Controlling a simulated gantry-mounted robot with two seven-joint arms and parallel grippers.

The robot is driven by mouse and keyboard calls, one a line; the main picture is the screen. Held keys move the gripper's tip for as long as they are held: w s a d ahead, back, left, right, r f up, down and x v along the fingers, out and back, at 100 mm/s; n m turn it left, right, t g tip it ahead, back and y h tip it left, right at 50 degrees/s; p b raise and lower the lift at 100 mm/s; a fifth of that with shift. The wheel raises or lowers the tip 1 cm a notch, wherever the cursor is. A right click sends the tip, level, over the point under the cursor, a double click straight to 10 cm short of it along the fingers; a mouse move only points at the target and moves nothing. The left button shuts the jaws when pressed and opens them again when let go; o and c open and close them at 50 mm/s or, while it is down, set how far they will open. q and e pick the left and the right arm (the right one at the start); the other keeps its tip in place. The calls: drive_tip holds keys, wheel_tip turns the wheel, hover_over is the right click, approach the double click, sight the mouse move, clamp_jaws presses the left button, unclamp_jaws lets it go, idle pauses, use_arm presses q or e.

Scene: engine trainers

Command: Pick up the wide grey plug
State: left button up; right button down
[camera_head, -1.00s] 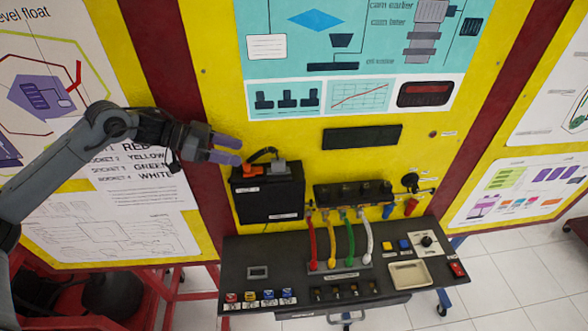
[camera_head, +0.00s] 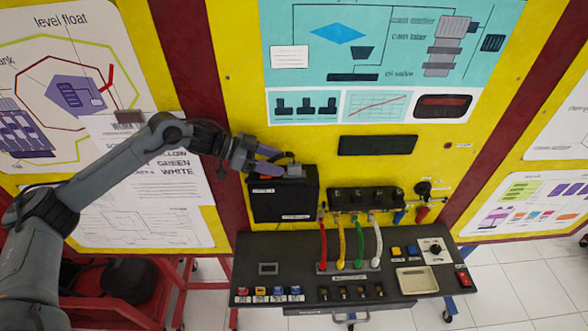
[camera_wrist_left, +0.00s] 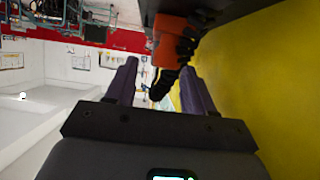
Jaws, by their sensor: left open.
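The wide grey plug (camera_head: 293,171) sits on top of the black box (camera_head: 285,200) on the yellow panel in the head view. My left gripper (camera_head: 284,163) is open, with its two purple fingers over the box top. The fingertips appear right beside the grey plug in the picture; whether they touch it I cannot tell. In the left wrist view an orange plug (camera_wrist_left: 171,38) with a black ribbed cable (camera_wrist_left: 164,80) shows between the spread fingers (camera_wrist_left: 158,68). I cannot make out the grey plug there. My right gripper is not seen.
A black socket block (camera_head: 365,199) with coloured hoses is right of the box. Below, a dark console (camera_head: 300,268) holds buttons and a beige tray (camera_head: 416,280). The yellow panel rises close behind the box.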

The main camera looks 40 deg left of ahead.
sight(286, 173)
use_arm(q)
drive_tip(key=shift+p+x, duration=0.4)
drive_tip(key=shift+x, duration=1.5)
clamp_jaws()
drive_tip(key=shift+r, duration=0.15)
